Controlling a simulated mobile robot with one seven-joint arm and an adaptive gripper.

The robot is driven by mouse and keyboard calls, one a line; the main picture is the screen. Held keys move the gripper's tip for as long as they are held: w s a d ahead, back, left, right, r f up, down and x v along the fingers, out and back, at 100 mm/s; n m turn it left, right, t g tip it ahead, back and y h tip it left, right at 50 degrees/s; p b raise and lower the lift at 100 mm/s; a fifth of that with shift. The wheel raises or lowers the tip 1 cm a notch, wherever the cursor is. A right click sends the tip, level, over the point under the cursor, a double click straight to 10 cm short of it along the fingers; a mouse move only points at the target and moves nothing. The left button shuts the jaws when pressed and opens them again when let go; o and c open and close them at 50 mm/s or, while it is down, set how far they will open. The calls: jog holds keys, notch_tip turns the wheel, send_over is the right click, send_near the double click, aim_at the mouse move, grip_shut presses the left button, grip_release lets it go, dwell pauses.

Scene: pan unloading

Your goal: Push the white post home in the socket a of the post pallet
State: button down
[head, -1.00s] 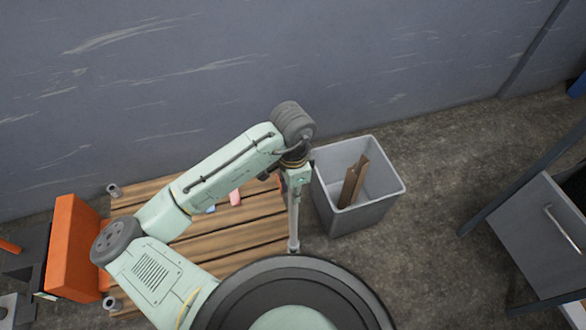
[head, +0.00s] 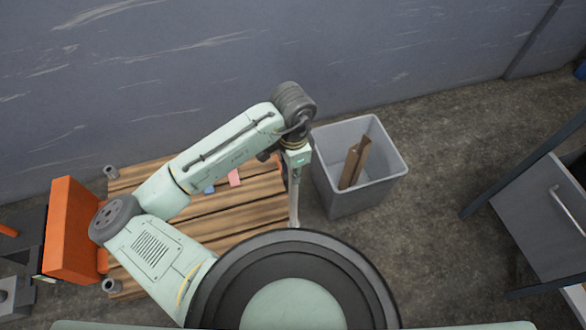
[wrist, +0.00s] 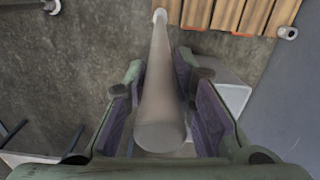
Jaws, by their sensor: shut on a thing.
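My gripper (wrist: 165,105) is shut on the white post (wrist: 160,90), which shows as a long, pale grey rod between the dark finger pads. In the head view the post (head: 294,203) hangs upright below my gripper at the pallet's right edge. The post's far end reaches the edge of the wooden slatted post pallet (head: 245,216) near a corner. The socket there is hidden by the post, so I cannot tell how deep it sits. Other grey ring sockets show at the pallet's left corners (head: 110,172) (head: 112,286) and in the wrist view (wrist: 288,32).
A grey bin (head: 350,195) with brown boards (head: 354,164) stands just right of the pallet. Pink (head: 235,177) and blue (head: 210,189) pieces lie on the slats. An orange block (head: 72,230) stands at the left, a grey cabinet (head: 550,215) at the right.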

jog(key=shift+f+b, duration=0.3)
jog(key=shift+f, duration=0.3)
notch_tip(320, 180, down, 7)
jog(key=b, duration=0.5)
jog(key=shift+r, duration=0.2)
dwell(4.7)
jog(key=c, duration=1.3)
grip_release()
notch_tip(320, 180, up, 12)
jog(key=shift+r, duration=0.1)
